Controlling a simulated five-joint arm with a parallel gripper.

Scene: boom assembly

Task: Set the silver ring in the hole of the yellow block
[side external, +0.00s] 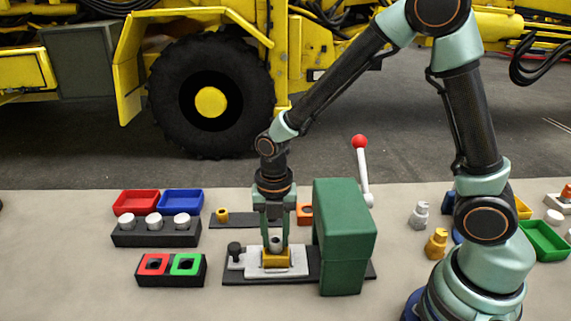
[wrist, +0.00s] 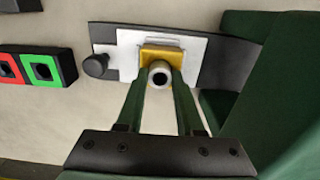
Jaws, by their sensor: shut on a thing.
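The yellow block (side external: 277,259) sits on a light metal plate (side external: 247,264), which lies on a dark base. The block also shows in the wrist view (wrist: 167,54). The silver ring (side external: 275,243) is upright at the top of the block; in the wrist view the ring (wrist: 159,75) shows a dark bore. My gripper (side external: 276,240) points straight down over the block, its two green fingers on either side of the ring. In the wrist view my gripper (wrist: 159,80) is shut on the ring. The block's hole is hidden under the ring, so I cannot tell how deep the ring sits.
A tall green housing (side external: 345,235) stands close right of my gripper, with a red-knobbed lever (side external: 360,150) behind. A black knob (side external: 234,249) is left of the plate. A holder with red and green squares (side external: 171,268) and a rack of white cylinders (side external: 155,232) stand further left.

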